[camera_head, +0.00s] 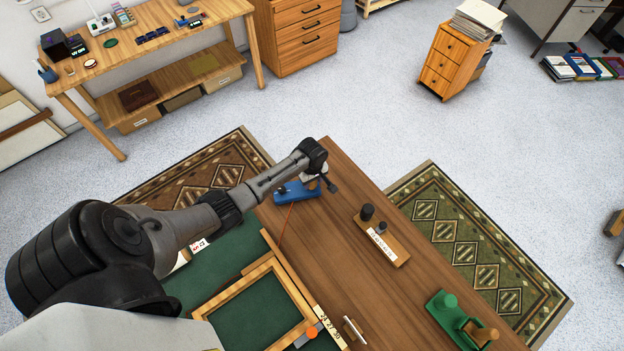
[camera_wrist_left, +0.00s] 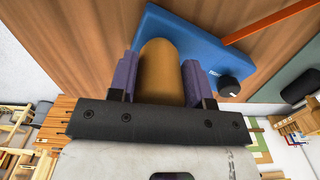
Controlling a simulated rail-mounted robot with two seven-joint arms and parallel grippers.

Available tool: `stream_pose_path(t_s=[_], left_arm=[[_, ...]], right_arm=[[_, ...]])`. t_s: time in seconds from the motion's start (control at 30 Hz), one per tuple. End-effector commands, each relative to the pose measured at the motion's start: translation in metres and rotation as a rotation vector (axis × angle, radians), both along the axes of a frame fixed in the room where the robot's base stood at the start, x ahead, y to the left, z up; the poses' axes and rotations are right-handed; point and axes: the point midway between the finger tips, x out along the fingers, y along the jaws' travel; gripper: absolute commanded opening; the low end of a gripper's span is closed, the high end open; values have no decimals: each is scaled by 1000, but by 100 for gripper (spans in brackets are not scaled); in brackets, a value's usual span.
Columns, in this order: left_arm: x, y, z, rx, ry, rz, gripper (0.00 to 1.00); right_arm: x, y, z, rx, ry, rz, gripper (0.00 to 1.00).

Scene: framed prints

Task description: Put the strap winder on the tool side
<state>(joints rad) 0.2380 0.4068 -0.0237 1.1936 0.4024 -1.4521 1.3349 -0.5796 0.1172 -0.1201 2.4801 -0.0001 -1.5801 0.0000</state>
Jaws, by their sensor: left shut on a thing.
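The strap winder (camera_head: 294,191) looks to be the blue tool near the far end of the brown table. It has a dark knob, and an orange strap runs from it toward the wooden frame (camera_head: 228,301). My left gripper (camera_head: 322,181) is over the winder's right end. In the left wrist view the winder's blue body (camera_wrist_left: 190,36) lies beyond the fingers, and the gripper (camera_wrist_left: 172,80) is shut on its tan, rounded handle (camera_wrist_left: 160,66). I cannot tell whether the winder touches the table. My right gripper is out of view.
A wooden block (camera_head: 397,250) with dark knobs and a white label sits mid-table. A green tool (camera_head: 446,303) with a wooden part is near the lower right. A metal-handled tool (camera_head: 354,330) lies near the frame. Bare brown tabletop (camera_head: 350,285) lies between them.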

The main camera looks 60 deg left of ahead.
Motion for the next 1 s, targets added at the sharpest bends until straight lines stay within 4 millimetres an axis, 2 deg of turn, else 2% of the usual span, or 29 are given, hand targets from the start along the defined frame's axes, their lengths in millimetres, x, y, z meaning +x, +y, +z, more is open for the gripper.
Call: stream_pose_path(t_s=[0.1,0.13,0.37,0.6,0.73,1.0], left_arm=[[1,0,-3,0,-1,1,0],[0,0,-3,-1,0,0,48],[0,0,-3,0,0,0,70],[0,0,-2,0,0,0,70],[0,1,6,1,-2,0,70],[1,0,52,1,-3,0,70]], right_arm=[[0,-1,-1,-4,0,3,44],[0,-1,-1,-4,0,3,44],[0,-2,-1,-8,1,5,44],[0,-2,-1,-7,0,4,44],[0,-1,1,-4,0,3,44],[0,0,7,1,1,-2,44]])
